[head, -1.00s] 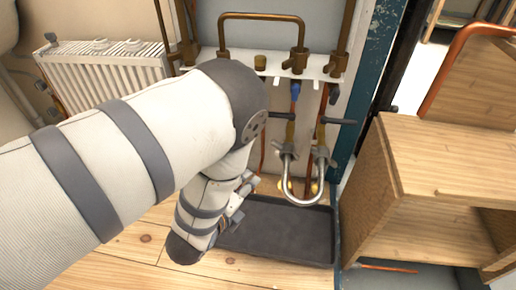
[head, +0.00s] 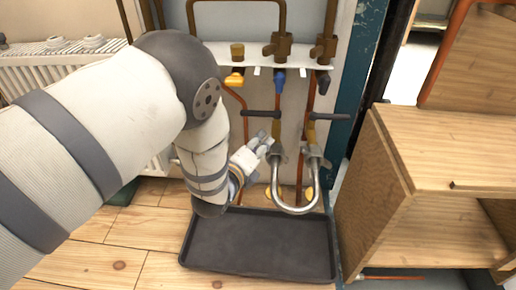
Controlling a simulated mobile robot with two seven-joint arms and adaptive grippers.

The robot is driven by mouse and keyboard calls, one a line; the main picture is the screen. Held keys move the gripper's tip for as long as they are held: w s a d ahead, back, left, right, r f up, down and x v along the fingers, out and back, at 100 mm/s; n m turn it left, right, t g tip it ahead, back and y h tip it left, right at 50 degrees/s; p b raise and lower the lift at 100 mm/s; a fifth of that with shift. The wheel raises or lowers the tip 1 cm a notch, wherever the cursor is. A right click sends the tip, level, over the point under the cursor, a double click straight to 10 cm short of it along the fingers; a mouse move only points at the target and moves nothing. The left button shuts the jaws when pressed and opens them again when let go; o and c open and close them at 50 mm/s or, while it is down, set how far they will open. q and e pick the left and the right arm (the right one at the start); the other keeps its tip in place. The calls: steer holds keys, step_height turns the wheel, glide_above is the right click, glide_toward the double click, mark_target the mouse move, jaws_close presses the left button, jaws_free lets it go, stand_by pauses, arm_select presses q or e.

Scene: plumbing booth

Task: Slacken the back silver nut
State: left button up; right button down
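A silver U-shaped pipe (head: 296,209) hangs below two vertical pipes. A silver nut (head: 276,153) sits at the top of its left leg and another silver nut (head: 314,155) at the top of its right leg. I cannot tell for sure which is the back one. My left gripper (head: 265,145) is just left of the left leg's nut, fingertips pointing toward it. It seems close, but I cannot tell whether it touches. Its fingers are too small to show whether they are open or shut. My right gripper is out of view.
A dark tray (head: 258,262) lies on the wooden floor under the pipe. Dark lever handles (head: 262,113) stick out above the nuts. A white bracket (head: 222,58) with brass valves is higher up. A wooden cabinet (head: 450,150) stands close on the right, a white radiator (head: 50,70) on the left.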

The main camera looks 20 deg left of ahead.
arm_select(q)
jaws_close()
step_height(320, 180, down, 6)
steer(key=n+t+b, duration=0.3)
steer(key=n+t, duration=0.2)
steer(key=n, duration=0.8)
steer(key=shift+f, duration=0.25)
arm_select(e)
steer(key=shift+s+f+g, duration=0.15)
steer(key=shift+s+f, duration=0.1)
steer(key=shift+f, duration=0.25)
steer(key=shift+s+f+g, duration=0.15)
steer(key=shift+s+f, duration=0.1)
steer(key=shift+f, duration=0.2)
arm_select(q)
jaws_free()
